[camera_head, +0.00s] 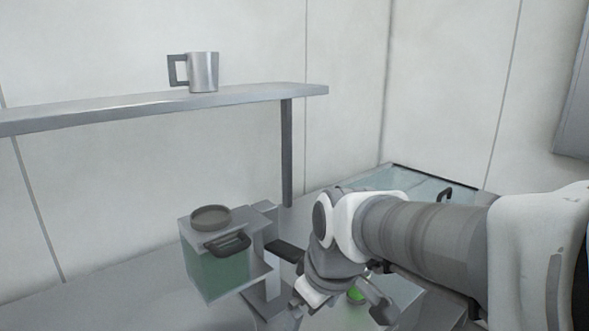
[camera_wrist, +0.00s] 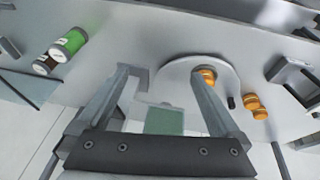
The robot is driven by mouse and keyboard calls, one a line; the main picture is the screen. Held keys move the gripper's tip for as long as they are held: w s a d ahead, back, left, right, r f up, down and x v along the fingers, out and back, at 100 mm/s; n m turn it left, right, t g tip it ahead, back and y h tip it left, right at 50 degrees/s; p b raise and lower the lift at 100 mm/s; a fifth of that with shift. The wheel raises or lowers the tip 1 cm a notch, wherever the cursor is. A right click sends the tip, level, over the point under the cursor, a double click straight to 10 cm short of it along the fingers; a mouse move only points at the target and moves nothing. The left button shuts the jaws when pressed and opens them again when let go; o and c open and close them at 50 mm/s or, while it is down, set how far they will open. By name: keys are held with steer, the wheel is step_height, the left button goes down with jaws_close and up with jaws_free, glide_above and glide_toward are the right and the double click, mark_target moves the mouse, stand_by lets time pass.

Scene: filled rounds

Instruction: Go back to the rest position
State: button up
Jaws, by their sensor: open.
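My gripper (camera_wrist: 161,74) is open in the wrist view, with its two fingers spread wide and nothing held between them. A pale round plate or disc (camera_wrist: 226,76) shows beyond the right finger, with an orange container near that fingertip. A greenish clear block (camera_wrist: 165,122) shows between the fingers, nearer the palm; I cannot tell its distance. In the head view my arm reaches in from the right, and its wrist hangs low over the counter, right of a box-shaped container with green contents (camera_head: 217,272). The fingers are only partly visible there.
A metal mug (camera_head: 204,72) stands on the wall shelf (camera_head: 255,95), whose post (camera_head: 287,150) is behind my wrist. A green-labelled jar (camera_wrist: 70,42) and orange containers (camera_wrist: 254,107) show in the wrist view. Space above the arm looks clear.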

steer(key=s+d+r+m+t+h, duration=0.1)
steer(key=s+d+r+m, duration=0.1)
steer(key=s+d+m, duration=0.6)
steer(key=s+d, duration=0.1)
steer(key=d, duration=0.2)
steer(key=shift+r+t, duration=0.35)
steer(key=shift+t, duration=0.05)
steer(key=shift+s+d+m, duration=0.1)
steer(key=shift+s+m, duration=0.2)
steer(key=shift+c, duration=0.3)
